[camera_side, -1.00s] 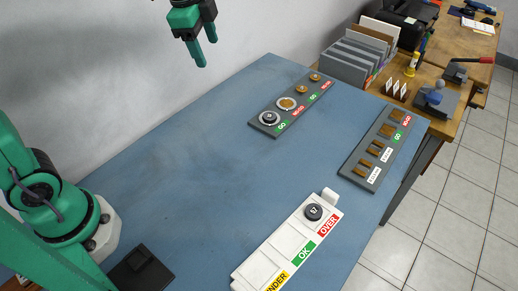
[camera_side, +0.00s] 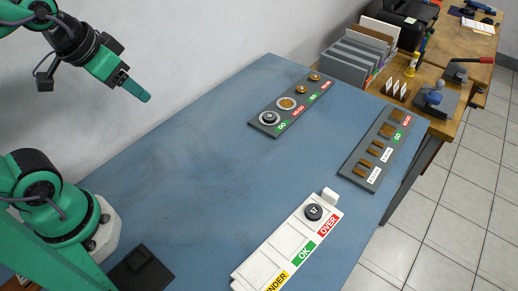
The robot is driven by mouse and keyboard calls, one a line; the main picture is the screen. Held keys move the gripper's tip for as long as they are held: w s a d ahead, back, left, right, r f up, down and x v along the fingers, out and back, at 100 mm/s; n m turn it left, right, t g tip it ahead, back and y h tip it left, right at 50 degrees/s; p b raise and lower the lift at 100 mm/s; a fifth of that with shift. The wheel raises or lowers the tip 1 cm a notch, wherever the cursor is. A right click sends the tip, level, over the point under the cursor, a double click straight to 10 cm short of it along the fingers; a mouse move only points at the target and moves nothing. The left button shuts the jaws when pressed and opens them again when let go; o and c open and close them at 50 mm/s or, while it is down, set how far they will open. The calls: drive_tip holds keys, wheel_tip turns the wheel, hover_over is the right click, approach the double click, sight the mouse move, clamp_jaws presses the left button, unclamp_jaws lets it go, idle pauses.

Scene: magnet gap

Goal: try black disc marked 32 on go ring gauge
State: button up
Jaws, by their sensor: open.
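A black disc (camera_side: 269,117) with a small light mark, too small to read, sits at the ring at the near end of the dark ring gauge board (camera_side: 262,128), beside a green GO label (camera_side: 281,126). A pale ring shows around the disc; I cannot tell how deep it sits. Another black disc (camera_side: 314,212), its mark looking like 17, lies in the white sorting tray (camera_side: 277,251) near the red OVER label. My gripper (camera_side: 143,94) is open and empty, high at the upper left, well away from both discs. Its fingers overlap in this view.
A second grey board (camera_side: 352,170) with brass blocks lies along the right table edge. A dark square block (camera_side: 140,270) is at the front left. File holders (camera_side: 350,62) stand beyond the far edge. The middle of the blue table (camera_side: 200,165) is clear.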

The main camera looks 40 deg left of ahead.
drive_tip(key=shift+s+f+n, duration=0.25)
drive_tip(key=shift+s+n, duration=0.05)
drive_tip(key=shift+s, duration=0.1)
